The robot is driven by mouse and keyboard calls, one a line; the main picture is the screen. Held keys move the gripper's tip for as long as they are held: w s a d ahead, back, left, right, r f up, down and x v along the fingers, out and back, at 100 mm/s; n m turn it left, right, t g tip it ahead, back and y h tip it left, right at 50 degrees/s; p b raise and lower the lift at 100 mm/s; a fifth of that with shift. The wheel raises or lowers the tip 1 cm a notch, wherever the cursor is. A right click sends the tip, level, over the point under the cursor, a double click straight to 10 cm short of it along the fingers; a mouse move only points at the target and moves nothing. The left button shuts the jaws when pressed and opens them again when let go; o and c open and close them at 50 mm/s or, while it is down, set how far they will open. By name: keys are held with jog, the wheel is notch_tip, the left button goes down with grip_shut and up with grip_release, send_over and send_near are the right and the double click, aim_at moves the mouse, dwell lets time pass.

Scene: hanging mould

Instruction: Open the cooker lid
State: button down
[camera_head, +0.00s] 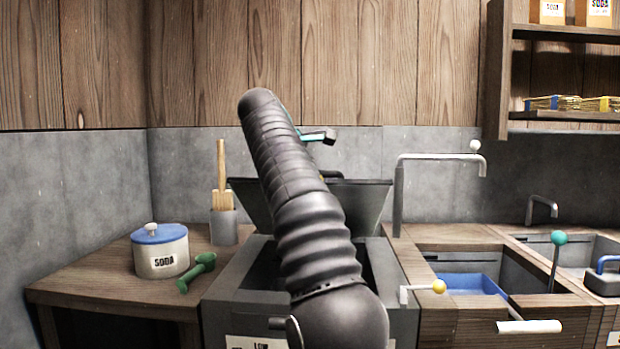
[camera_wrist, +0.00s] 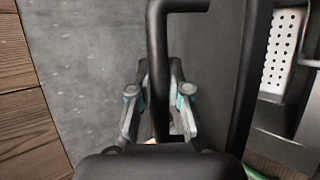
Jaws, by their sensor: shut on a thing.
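The cooker (camera_head: 232,292) is a dark grey box with a "LOW" label on its front, mostly behind my arm. Its dark lid (camera_head: 367,202) stands raised and tilted up at the back, near the wall. In the wrist view the lid (camera_wrist: 218,60) is a dark panel with a black bar handle (camera_wrist: 157,50). My gripper (camera_wrist: 159,92) has one finger on each side of the handle and is shut on it. In the head view my arm hides most of the cooker opening and the hold on the handle.
Right are a tap (camera_head: 399,190), a blue basin (camera_head: 468,284) and a shelf (camera_head: 560,118). A perforated metal basket (camera_wrist: 279,50) shows beside the lid.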

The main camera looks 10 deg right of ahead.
jog(key=shift+w+r, duration=0.1)
dwell(0.5)
jog(key=c, duration=1.1)
grip_release()
jog(key=shift+v, duration=1.55)
jog(key=s+a, duration=0.8)
jog(key=shift+a, duration=0.35)
